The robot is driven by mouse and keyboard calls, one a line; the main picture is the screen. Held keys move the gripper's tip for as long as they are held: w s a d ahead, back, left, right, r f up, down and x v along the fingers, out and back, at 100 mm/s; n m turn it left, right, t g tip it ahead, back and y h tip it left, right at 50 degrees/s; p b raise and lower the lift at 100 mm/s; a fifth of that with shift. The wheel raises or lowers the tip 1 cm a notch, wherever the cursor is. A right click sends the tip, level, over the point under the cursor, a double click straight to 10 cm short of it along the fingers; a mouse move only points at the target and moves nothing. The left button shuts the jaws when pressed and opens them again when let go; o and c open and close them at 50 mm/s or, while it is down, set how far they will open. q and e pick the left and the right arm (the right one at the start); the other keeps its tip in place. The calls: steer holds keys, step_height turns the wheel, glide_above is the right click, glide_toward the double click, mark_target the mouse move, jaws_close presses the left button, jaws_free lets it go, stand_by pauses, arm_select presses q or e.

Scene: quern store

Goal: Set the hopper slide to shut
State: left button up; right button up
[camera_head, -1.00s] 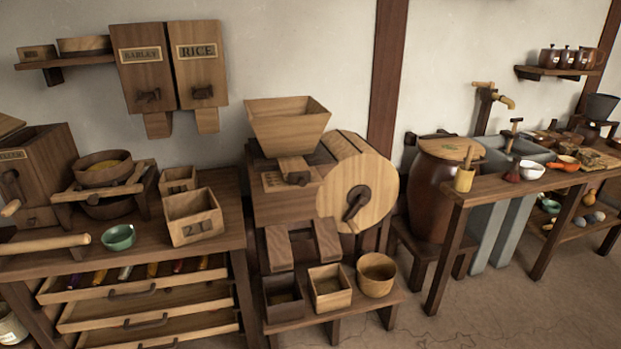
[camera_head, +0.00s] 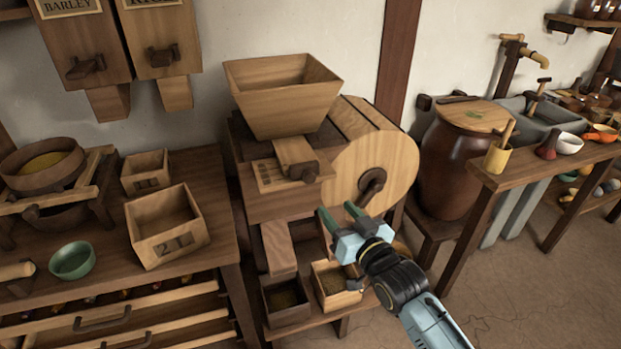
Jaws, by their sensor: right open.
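The hopper (camera_head: 284,103) is a flared wooden box on top of the winnowing machine (camera_head: 255,205). The hopper slide (camera_head: 297,160) is a light wooden piece with a dark knob (camera_head: 305,172), just under the hopper and above a labelled plate. I cannot read how far the slide is pushed in. My right gripper (camera_head: 338,214) is open and empty, below and slightly right of the knob and apart from it. It hides one of the machine's chutes. My left gripper is not in view.
The crank (camera_head: 372,187) on the round drum (camera_head: 385,150) stands close right of my gripper. Wooden boxes (camera_head: 286,300) sit on a low shelf below. A bench (camera_head: 110,240) with boxes and a green bowl (camera_head: 72,260) is at left. A brown barrel (camera_head: 450,165) stands at right.

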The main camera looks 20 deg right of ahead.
mark_target(311, 180)
steer(key=w, duration=0.3)
steer(key=w+a+b, duration=0.1)
steer(key=w, duration=0.3)
steer(key=w+a+b, duration=0.1)
steer(key=w, duration=0.2)
steer(key=shift+w, duration=0.15)
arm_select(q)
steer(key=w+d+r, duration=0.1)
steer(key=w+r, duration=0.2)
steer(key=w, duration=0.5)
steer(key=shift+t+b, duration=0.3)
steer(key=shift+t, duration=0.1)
arm_select(e)
steer(key=shift+w+a, duration=0.1)
steer(key=shift+w, duration=0.6)
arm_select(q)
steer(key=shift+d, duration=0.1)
arm_select(e)
jaws_close()
